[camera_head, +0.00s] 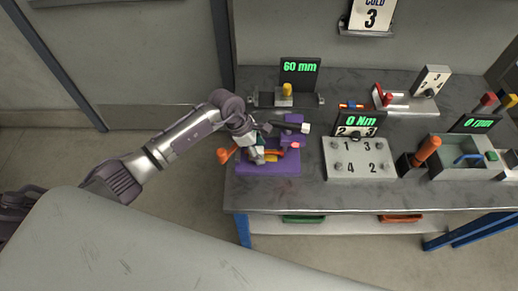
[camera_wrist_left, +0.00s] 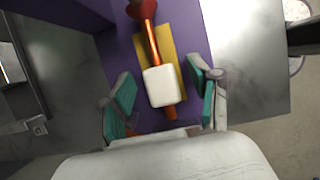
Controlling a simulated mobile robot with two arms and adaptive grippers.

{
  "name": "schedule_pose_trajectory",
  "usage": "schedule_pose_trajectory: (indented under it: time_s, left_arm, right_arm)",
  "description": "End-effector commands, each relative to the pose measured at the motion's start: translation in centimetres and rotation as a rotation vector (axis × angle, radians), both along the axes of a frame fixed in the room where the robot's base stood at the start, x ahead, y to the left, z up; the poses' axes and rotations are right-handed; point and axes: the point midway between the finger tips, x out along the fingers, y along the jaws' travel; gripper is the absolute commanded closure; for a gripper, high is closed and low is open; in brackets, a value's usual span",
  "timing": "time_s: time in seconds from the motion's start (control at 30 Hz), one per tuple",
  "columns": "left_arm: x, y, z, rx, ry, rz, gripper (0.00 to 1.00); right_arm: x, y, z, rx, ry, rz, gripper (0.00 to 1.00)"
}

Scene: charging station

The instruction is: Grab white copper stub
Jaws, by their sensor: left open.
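The white copper stub (camera_wrist_left: 161,86) is a copper-coloured rod with a white block around it. In the left wrist view it lies along a yellow strip (camera_wrist_left: 183,65) on the purple fixture (camera_wrist_left: 128,45). My left gripper (camera_wrist_left: 162,92) is open, its teal finger pads on either side of the white block, with visible gaps on both sides. In the head view my left gripper (camera_head: 256,150) is over the purple fixture (camera_head: 270,168) at the left end of the bench; it and the arm largely hide the stub there. My right gripper is not in view.
The grey bench (camera_head: 310,197) holds a 60 mm display (camera_head: 299,72), a numbered block (camera_head: 358,160) with a 0 Nm display (camera_head: 360,121), and a grey box (camera_head: 460,155) on the right. An orange handle (camera_head: 427,149) stands upright beside the box.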

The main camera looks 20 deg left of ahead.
Motion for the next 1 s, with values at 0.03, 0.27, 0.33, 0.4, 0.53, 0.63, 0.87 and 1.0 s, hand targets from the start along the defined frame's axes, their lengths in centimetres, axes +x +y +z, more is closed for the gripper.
schedule_pose_trajectory:
  time_s: [0.03, 0.27, 0.33, 0.4, 0.53, 0.63, 0.87, 1.0]
  left_arm:
    - [0.02, -0.06, -0.14, 0.000, 0.000, 0.001, 0.38]
    - [0.02, -0.05, -0.21, 0.000, -0.001, 0.000, 0.43]
    - [0.03, -0.05, -0.21, 0.000, -0.001, 0.000, 0.54]
    - [0.03, -0.04, -0.20, 0.000, -0.001, 0.000, 0.66]
    - [0.03, -0.05, -0.18, 0.000, -0.001, 0.000, 0.88]
    - [0.03, -0.04, -0.17, 0.000, -0.001, 0.000, 1.00]
    - [0.06, -0.04, -0.12, 0.000, -0.001, 0.000, 1.00]
    - [0.12, -0.02, 0.32, 0.000, -0.003, 0.000, 1.00]
  right_arm:
    - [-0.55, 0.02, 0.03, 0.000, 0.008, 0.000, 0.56]
    - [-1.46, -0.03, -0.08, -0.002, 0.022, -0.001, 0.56]
    - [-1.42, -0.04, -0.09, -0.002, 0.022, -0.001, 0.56]
    - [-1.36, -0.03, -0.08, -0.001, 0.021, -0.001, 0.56]
    - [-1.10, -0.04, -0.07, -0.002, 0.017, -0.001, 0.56]
    - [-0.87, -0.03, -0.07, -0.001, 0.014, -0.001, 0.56]
    - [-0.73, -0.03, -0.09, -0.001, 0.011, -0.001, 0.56]
    - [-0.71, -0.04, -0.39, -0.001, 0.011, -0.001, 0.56]
